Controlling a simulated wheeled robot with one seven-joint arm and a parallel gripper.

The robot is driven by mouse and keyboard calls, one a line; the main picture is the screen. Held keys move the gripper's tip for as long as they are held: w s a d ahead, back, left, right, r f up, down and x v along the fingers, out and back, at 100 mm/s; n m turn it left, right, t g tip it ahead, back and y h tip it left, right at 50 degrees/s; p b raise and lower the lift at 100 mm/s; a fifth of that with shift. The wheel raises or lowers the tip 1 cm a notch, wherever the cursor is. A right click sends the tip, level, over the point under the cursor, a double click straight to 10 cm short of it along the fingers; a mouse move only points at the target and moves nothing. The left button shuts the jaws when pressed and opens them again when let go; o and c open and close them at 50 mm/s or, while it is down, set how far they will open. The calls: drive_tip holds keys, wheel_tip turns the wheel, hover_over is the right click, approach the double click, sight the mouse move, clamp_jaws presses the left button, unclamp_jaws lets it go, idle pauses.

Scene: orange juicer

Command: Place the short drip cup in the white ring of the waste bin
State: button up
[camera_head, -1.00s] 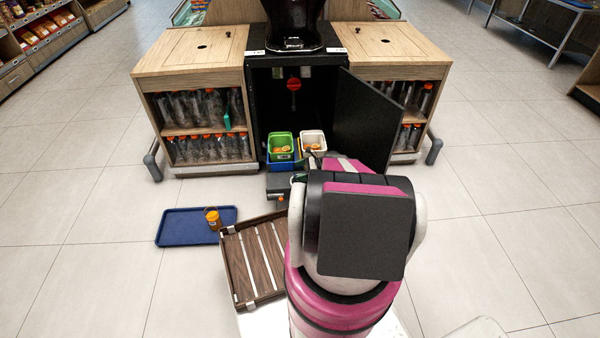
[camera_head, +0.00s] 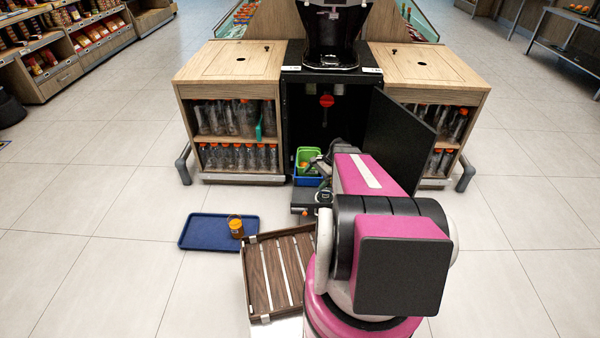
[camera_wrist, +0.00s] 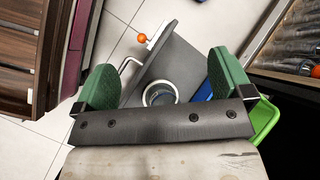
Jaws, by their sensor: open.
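In the wrist view, my gripper (camera_wrist: 164,82) is open, with its green finger pads wide apart. Between and beyond them is a dark grey flat top (camera_wrist: 178,60) with a white ring (camera_wrist: 160,93). The ring has a round, cup-like shape inside it; I cannot tell whether this is the short drip cup or just the opening. The grey unit (camera_head: 305,199) stands in front of the open black cabinet in the head view. There, my arm largely hides my gripper. No drip cup is clearly identifiable.
An orange ball knob (camera_wrist: 141,39) and a bent metal handle are beside the grey top. A blue bin (camera_head: 308,181) and green bin (camera_head: 307,155) stand in the cabinet, its black door (camera_head: 400,140) open. A blue tray (camera_head: 205,232) holds an amber container (camera_head: 236,228). A wooden crate (camera_head: 262,282) is nearby.

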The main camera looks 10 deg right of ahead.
drive_tip(key=s+a+r+n+h, duration=0.3)
drive_tip(key=s+a+r+n, duration=0.2)
drive_tip(key=r, duration=0.3)
drive_tip(key=s+a+r+n+t+h, duration=0.1)
drive_tip(key=s+a+r+n+h, duration=0.3)
drive_tip(key=r, duration=0.4)
drive_tip(key=s+a+n, duration=0.1)
drive_tip(key=s+n, duration=0.1)
drive_tip(key=shift+s+a+n+h, duration=0.15)
drive_tip(key=shift+a+n+h, duration=0.1)
drive_tip(key=shift+n+h, duration=0.05)
